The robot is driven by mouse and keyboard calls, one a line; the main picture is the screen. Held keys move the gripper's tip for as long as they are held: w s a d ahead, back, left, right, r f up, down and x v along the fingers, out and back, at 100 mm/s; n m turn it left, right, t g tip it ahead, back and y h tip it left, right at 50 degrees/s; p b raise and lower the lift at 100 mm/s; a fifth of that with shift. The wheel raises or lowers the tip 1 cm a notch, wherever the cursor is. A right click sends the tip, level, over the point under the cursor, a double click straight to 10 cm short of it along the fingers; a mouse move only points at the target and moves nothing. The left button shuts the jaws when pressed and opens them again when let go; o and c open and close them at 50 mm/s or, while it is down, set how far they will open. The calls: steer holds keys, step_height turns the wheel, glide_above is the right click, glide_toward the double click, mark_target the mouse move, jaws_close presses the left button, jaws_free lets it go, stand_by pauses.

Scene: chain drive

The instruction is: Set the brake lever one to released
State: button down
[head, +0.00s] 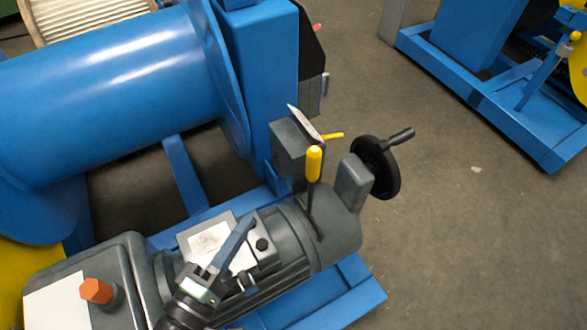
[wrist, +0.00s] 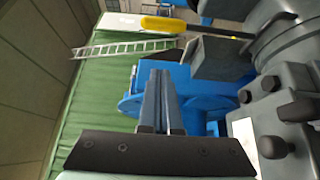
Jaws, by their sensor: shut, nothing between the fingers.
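A lever with a yellow grip (head: 314,165) and a thin dark rod stands roughly upright from the end of the grey motor (head: 285,265). In the wrist view the same kind of yellow grip (wrist: 165,24) lies across the top, its rod running right to the motor. My gripper (head: 247,224) is above the motor, left of the lever and apart from it. Its fingers are together and empty, as the wrist view also shows (wrist: 161,75). A second, shorter yellow handle (head: 332,136) sticks out beside the grey box behind. No lever label is readable.
A black handwheel (head: 376,167) stands right of the lever. A grey box (head: 288,150) is behind it, and a big blue drum (head: 120,85) fills the upper left. An orange cap (head: 96,291) is at lower left. Open floor (head: 450,230) lies to the right.

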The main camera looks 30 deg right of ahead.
steer(key=shift+w+d, duration=0.1)
steer(key=shift+d, duration=0.05)
steer(key=s+d+b+x, duration=0.1)
steer(key=s+x, duration=0.1)
steer(key=x, duration=1)
steer(key=shift+d, duration=0.5)
